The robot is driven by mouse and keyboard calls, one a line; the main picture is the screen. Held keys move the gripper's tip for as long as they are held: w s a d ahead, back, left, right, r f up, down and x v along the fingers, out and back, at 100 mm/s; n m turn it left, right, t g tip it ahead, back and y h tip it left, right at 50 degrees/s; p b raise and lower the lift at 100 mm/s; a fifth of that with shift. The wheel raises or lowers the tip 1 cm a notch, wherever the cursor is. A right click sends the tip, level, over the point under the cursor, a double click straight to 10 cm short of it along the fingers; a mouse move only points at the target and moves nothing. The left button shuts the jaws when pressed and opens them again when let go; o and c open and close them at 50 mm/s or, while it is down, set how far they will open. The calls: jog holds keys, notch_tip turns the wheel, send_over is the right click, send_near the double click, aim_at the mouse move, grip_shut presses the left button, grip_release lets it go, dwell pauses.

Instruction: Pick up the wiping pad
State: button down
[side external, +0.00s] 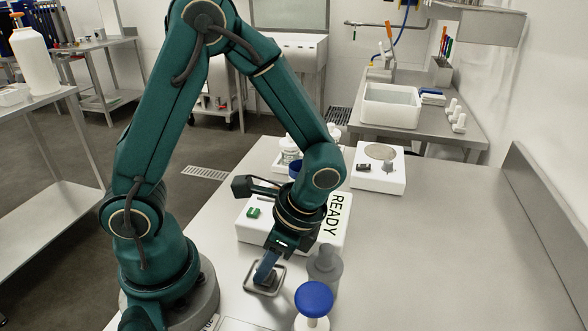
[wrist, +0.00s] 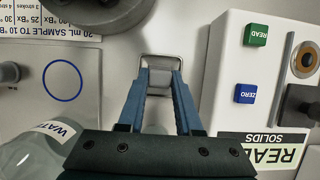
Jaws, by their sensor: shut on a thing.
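The wiping pad (wrist: 161,91) is a small grey block between my blue fingers in the wrist view. My gripper (wrist: 161,76) is shut on it, with one finger against each side. My gripper (side external: 264,272) also shows in the side external view, pointing down into a small metal-rimmed tray (side external: 249,290). In the wrist view the tray's rim (wrist: 160,56) shows just beyond the fingertips. In the side view the pad is hard to make out at the fingertips. I cannot tell whether the pad touches the tray floor.
A white instrument (wrist: 223,65) with green READ and blue ZERO buttons stands close on the right in the wrist view. A grey bottle-like item (side external: 325,268) and a blue-topped item (side external: 313,300) stand near the tray. The table's right side (side external: 440,250) is clear.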

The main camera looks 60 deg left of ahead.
jog(key=shift+r, duration=0.1)
jog(key=shift+r, duration=0.4)
jog(key=r, duration=0.3)
jog(key=shift+s+a+r, duration=0.1)
jog(key=shift+a+r, duration=0.25)
jog(key=shift+a, duration=0.05)
jog(key=s+a+r, duration=0.3)
jog(key=a+r, duration=0.3)
jog(key=a, duration=0.4)
jog(key=shift+s+a+r, duration=0.15)
jog(key=shift+s+r, duration=0.05)
jog(key=shift+s, duration=0.1)
